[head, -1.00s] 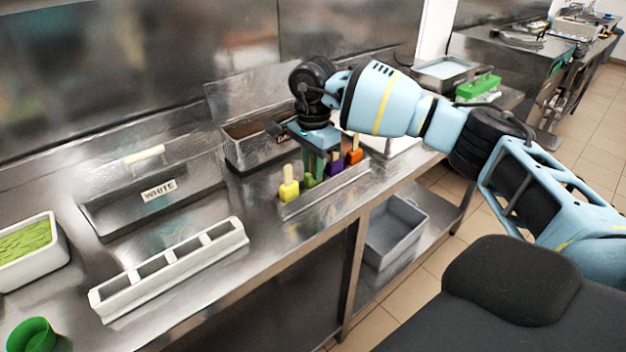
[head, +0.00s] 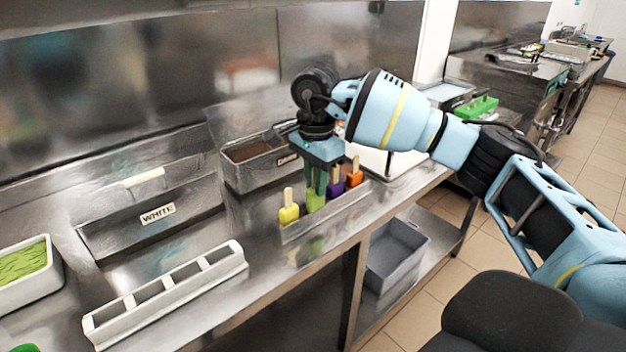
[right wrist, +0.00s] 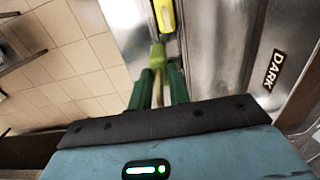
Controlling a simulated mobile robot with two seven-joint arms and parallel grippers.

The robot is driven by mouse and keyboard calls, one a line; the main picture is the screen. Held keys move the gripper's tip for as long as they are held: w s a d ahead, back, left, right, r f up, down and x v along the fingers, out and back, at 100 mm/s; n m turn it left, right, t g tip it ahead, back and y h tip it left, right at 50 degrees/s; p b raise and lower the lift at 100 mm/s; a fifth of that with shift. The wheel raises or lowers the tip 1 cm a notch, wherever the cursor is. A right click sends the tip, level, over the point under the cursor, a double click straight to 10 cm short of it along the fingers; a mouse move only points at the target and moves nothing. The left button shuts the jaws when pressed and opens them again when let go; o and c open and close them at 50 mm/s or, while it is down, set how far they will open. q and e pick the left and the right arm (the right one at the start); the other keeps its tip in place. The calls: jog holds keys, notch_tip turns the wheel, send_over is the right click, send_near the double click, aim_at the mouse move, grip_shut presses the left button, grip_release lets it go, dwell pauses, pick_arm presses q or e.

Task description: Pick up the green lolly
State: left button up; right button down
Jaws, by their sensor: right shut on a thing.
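The green lolly (head: 315,203) is in the row of lollies, between the yellow lolly (head: 289,214) and the purple lolly (head: 335,188). My right gripper (head: 316,184) points down from above and is shut on its stick. In the right wrist view the green lolly (right wrist: 158,56) is below the fingertips (right wrist: 159,84), its stick between them. The yellow lolly (right wrist: 164,16) shows beyond it. I cannot tell whether the green lolly is clear of the holder. My left gripper is not in view.
An orange lolly (head: 354,176) is at the far end of the metal holder (head: 300,231). An empty slotted white holder (head: 165,300) is at the front left. Behind are troughs labelled WHITE (head: 150,220) and DARK (head: 250,178). A grey bin (head: 395,258) is on the lower shelf.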

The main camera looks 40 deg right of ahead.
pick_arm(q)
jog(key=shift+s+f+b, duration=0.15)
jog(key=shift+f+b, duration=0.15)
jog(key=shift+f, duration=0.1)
pick_arm(e)
jog(key=s+a+r, duration=0.1)
jog(key=s+a, duration=0.3)
jog(key=s, duration=0.9)
jog(key=shift+a+r, duration=0.15)
jog(key=shift+a, duration=0.25)
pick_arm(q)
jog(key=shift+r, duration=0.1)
pick_arm(e)
jog(key=shift+r, duration=0.1)
